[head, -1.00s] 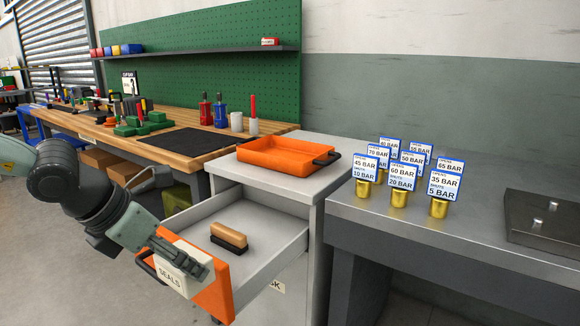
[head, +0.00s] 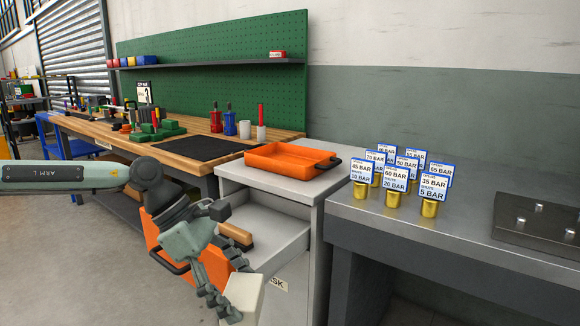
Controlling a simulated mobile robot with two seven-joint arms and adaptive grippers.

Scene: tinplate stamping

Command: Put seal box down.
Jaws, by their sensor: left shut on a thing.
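The seal box is a small cream-white box (head: 245,297) at the lower middle of the head view; its lettering does not show now. The orange-fronted drawer (head: 285,232) is pulled out of the grey cabinet, partly hidden by my left arm. A wooden-topped stamp (head: 236,233) lies in the drawer, partly covered by the gripper. My right gripper is not in view.
An orange tray (head: 290,170) with dark handles stands on the grey cabinet top. Several brass pieces with pressure cards (head: 429,207) stand on the grey bench at right. The wooden workbench (head: 185,161) at left holds a black mat and tools.

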